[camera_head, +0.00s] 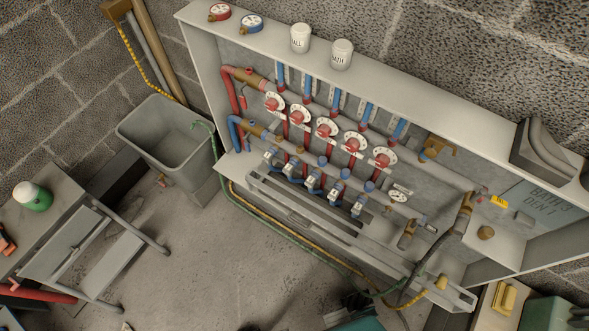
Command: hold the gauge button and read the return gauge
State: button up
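An open wall cabinet (193,38) holds a pipe manifold with several red knobs on white dials (325,128) and a lower row of blue-capped fittings (335,190). Two small round gauges, one red-rimmed (220,12) and one blue-rimmed (251,23), lie on the cabinet's top left. Their readings are too small to tell, and I cannot tell which is the return gauge. No gauge button can be made out for certain. A small yellow marked piece (498,201) is at the cabinet's right. I cannot make out my gripper in this view.
Two white cups (300,38) (341,54) stand on the cabinet top. A grey bin (160,130) stands at its left. Green and yellow hoses (285,238) run along the floor. The middle floor (210,265) is clear.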

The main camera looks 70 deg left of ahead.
aim_at(385, 215)
jog(key=u, duration=0.45)
jog(key=j+u, duration=0.1)
jog(key=u, duration=1.25)
jog(key=j+u, duration=0.1)
jog(key=u, duration=0.4)
